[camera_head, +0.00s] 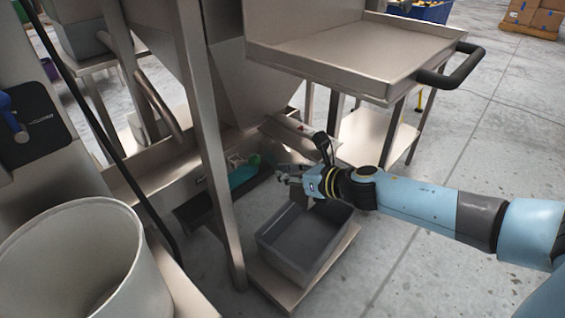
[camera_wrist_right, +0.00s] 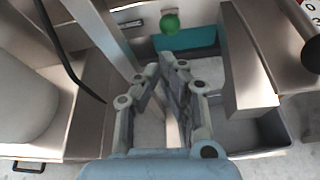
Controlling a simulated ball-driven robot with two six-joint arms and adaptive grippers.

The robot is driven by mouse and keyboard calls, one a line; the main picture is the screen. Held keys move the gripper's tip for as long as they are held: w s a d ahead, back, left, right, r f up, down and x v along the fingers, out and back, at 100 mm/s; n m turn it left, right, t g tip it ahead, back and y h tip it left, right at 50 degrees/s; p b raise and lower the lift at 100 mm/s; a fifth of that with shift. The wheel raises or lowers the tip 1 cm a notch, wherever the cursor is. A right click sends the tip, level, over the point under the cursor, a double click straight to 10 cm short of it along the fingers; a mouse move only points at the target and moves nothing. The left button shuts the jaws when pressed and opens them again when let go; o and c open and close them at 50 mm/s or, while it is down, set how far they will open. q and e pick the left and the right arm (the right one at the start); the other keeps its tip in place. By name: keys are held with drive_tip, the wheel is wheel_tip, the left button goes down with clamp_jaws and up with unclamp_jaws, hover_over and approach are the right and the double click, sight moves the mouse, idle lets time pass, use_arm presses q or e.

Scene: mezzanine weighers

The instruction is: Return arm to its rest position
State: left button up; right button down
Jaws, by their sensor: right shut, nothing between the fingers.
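My right arm (camera_head: 420,200) reaches in from the right in the head view. Its gripper (camera_head: 284,172) is above the far edge of a grey bin, close to the metal frame of the machine. In the right wrist view the gripper (camera_wrist_right: 172,75) has its fingers together with nothing between them. A green ball-shaped knob (camera_wrist_right: 169,24) is beyond the fingertips, apart from them. It also shows in the head view (camera_head: 254,160), left of the gripper. A teal panel (camera_head: 242,176) is beside the knob. My left gripper is not in view.
A grey bin (camera_head: 268,243) stands on a low metal shelf below my right gripper. A steel cart (camera_head: 345,52) with a dark handle stands behind the arm. A metal post (camera_head: 207,150) rises left of the gripper. A large pale bucket (camera_head: 128,270) is at front left. Open floor lies right.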

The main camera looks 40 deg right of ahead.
idle(0.4)
drive_tip(key=s+a+f+m+g+h, duration=0.3)
drive_tip(key=s+f+m+g, duration=0.2)
drive_tip(key=s+f+m, duration=1.25)
drive_tip(key=s+a+f+m+g, duration=0.1)
drive_tip(key=s+f+m, duration=0.3)
drive_tip(key=s, duration=0.6)
drive_tip(key=s+a+f+m+g, duration=0.2)
drive_tip(key=s+f+m+g, duration=0.2)
drive_tip(key=s+m, duration=0.3)
drive_tip(key=s+a+f+m+g, duration=0.1)
drive_tip(key=s+f+m, duration=0.4)
drive_tip(key=s, duration=0.8)
drive_tip(key=shift+a+m+g, duration=0.15)
drive_tip(key=shift+m+g, duration=0.7)
drive_tip(key=shift+g, duration=0.05)
drive_tip(key=shift+f, duration=0.1)
